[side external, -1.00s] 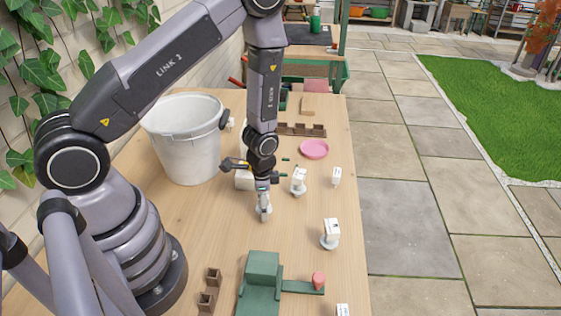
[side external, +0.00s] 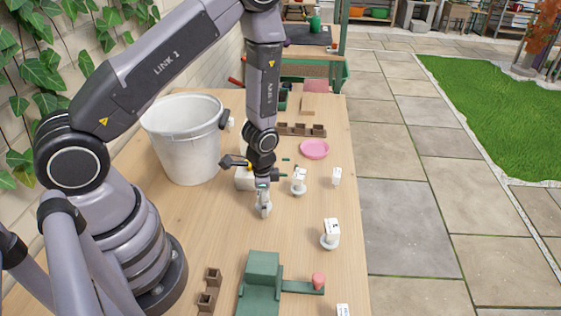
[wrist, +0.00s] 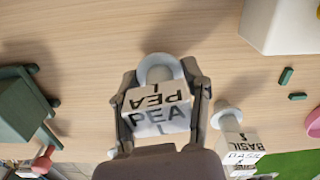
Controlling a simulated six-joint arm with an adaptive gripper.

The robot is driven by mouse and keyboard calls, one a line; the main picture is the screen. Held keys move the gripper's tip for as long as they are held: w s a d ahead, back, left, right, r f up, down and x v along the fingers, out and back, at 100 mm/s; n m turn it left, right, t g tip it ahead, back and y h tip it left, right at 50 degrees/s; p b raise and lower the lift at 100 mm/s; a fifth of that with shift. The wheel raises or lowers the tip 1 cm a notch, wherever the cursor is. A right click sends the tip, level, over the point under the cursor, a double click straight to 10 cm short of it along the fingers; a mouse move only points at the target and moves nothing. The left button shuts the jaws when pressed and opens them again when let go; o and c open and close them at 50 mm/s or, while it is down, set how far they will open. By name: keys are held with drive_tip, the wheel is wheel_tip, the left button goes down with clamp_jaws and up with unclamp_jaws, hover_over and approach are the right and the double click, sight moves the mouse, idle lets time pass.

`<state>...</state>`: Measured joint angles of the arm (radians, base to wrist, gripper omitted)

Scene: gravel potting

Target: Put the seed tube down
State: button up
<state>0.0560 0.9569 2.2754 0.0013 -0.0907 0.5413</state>
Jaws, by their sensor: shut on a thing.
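My gripper (side external: 263,187) points down over the middle of the wooden table, shut on a white seed tube (side external: 264,206). In the wrist view my gripper (wrist: 162,88) has one finger on each side of the tube (wrist: 157,120). Its block-like label reads PEA, and a round pale foot shows past the label. The tube looks about upright. I cannot tell whether its foot touches the table. A similar tube labelled BASIL (wrist: 232,135) stands just to the right; it also shows in the side view (side external: 299,181).
More white labelled tubes stand at the right (side external: 331,232). A large white bucket (side external: 185,140) is at the left. A pink saucer (side external: 314,149) and a brown pot strip (side external: 302,130) lie behind. A green stand (side external: 262,282) is in front. Bare table lies between gripper and stand.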

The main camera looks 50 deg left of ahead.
wheel_tip(320, 180, up, 21)
drive_tip(key=shift+a, duration=0.15)
drive_tip(key=s+a+n, duration=0.2)
drive_tip(key=a+n, duration=1.4)
drive_tip(key=a, duration=1)
drive_tip(key=f, duration=1.6)
drive_tip(key=shift+s+a+f, duration=0.25)
drive_tip(key=shift+s+f, duration=0.1)
drive_tip(key=shift+f, duration=2.3)
drive_tip(key=shift+f, duration=0.15)
drive_tip(key=o, duration=1.1)
drive_tip(key=shift+o, duration=0.2)
